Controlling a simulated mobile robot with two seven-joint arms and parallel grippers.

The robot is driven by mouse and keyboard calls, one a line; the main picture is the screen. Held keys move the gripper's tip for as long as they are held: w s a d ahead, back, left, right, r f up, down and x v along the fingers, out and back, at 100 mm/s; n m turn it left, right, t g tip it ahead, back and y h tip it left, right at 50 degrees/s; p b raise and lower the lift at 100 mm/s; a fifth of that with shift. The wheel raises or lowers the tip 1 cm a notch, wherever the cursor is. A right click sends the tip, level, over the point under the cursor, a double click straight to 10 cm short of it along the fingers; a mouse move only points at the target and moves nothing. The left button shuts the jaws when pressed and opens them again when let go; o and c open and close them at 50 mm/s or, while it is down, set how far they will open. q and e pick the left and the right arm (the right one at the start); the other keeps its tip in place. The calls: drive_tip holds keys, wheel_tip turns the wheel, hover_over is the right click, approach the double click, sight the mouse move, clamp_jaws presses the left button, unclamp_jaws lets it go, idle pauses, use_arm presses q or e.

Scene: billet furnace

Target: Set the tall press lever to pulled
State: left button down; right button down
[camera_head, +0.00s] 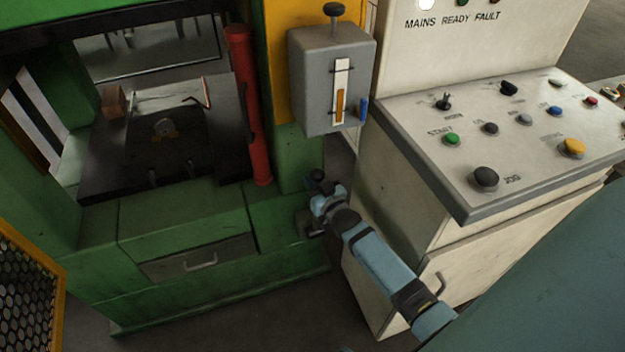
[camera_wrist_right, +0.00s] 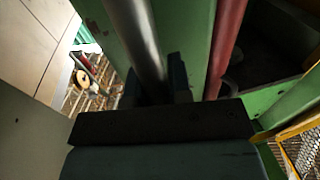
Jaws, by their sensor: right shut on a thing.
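The tall press lever shows in the right wrist view as a smooth metal rod (camera_wrist_right: 137,40). My right gripper (camera_wrist_right: 155,92) is shut on this rod, with one dark finger on each side of it. In the head view my right gripper (camera_head: 322,200) is low at the right side of the green press. A dark knob (camera_head: 317,175), apparently the lever's top, shows just above it. The gripper and wrist hide most of the rod, so its tilt is hard to tell. My left gripper is not in view.
The green press (camera_head: 190,225) has a red upright bar (camera_head: 245,110) and a grey gauge box (camera_head: 320,95). Yellow mesh (camera_head: 25,290) is at lower left.

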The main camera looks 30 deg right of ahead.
use_arm(q)
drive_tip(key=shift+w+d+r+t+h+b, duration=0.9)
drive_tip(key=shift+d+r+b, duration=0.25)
drive_tip(key=shift+b, duration=2.2)
use_arm(e)
drive_tip(key=s+a+f+n+t, duration=0.1)
drive_tip(key=s+a+f+t, duration=0.2)
drive_tip(key=s, duration=0.9)
drive_tip(key=shift+n+t+y, duration=0.3)
drive_tip(key=shift+n+t, duration=0.1)
drive_tip(key=shift+t, duration=1.1)
drive_tip(key=shift+s+f, duration=0.1)
drive_tip(key=c, duration=1.1)
unclamp_jaws()
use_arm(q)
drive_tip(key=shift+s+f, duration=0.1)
use_arm(e)
drive_tip(key=shift+o, duration=0.2)
